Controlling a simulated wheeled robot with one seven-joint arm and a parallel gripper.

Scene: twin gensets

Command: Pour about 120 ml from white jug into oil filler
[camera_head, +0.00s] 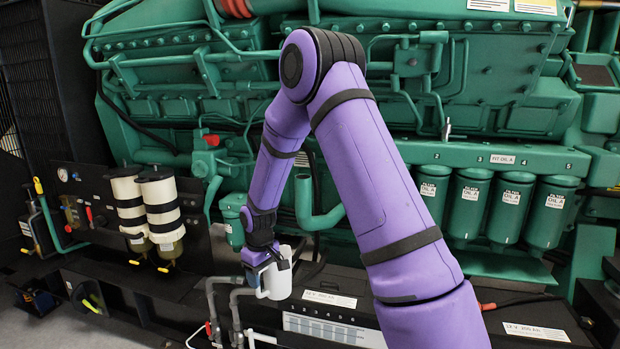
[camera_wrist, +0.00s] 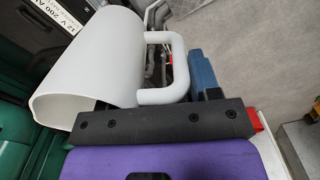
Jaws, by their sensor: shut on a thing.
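The white jug (camera_head: 275,281) hangs in my gripper (camera_head: 262,262), low in front of the green engine, and looks roughly upright. In the wrist view the jug (camera_wrist: 95,65) fills the upper left, with its handle at my gripper (camera_wrist: 192,90). My gripper is shut on the jug at the handle side. The jug's inside and any liquid level are hidden.
Two white-and-black banded canisters (camera_head: 160,205) stand left. Grey pipes (camera_head: 236,305) rise close by the jug. Several green oil filters (camera_head: 511,205) hang at right. A black battery-like box (camera_head: 330,310) with labels lies below. Floor is clear at lower left.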

